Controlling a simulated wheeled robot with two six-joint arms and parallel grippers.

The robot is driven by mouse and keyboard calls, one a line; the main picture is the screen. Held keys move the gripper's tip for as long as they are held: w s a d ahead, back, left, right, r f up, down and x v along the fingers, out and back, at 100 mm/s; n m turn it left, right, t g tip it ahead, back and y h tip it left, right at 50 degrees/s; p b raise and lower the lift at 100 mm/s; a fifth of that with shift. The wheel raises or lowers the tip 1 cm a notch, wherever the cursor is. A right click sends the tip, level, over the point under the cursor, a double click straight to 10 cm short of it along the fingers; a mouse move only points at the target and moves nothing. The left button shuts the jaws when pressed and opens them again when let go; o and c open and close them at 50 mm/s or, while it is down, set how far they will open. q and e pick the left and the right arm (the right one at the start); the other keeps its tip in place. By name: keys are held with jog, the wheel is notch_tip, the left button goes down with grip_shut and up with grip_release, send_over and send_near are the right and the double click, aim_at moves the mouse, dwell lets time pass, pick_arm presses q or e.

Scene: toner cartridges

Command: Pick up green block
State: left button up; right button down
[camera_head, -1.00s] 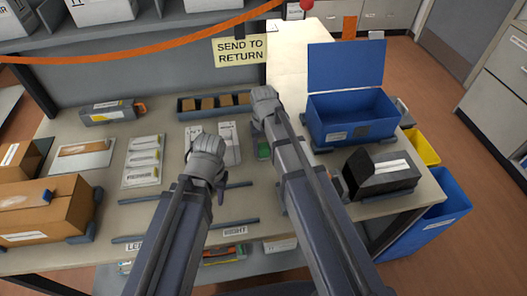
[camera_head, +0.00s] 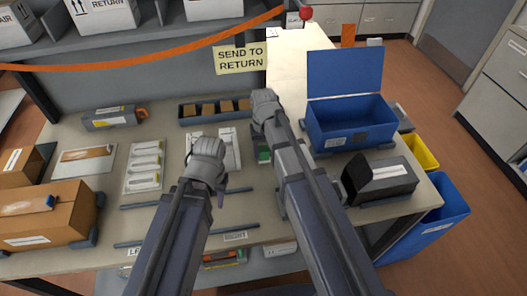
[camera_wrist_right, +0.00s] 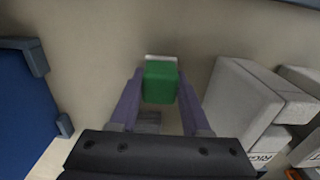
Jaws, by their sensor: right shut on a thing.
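The green block (camera_wrist_right: 160,82) sits between the two purple fingers of my right gripper (camera_wrist_right: 160,92) in the right wrist view, and the fingers are shut on it. A small white piece shows just behind the block. In the head view a bit of the green block (camera_head: 264,154) shows beside my right arm, above the table; the rest is hidden by the arm. My left gripper (camera_head: 221,191) is over the table to the left, with a purple finger partly showing; its opening is hidden.
A blue open-lidded bin (camera_head: 350,124) stands right of my right arm, with a black-and-grey box (camera_head: 388,180) in front of it. A tray with brown blocks (camera_head: 215,106) lies behind. A cardboard box (camera_head: 45,217) is at the left. Grey rails (camera_head: 150,203) cross the table.

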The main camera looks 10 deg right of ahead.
aim_at(264, 149)
notch_tip(264, 149, up, 8)
jog(key=p, duration=0.7)
jog(key=shift+r+p, duration=0.25)
jog(key=shift+p, duration=0.05)
jog(key=c, duration=0.9)
grip_release()
jog(key=c, duration=0.7)
jog(key=c, duration=1.6)
grip_release()
jog(key=c, duration=1.6)
grip_release()
jog(key=shift+s+f, duration=0.1)
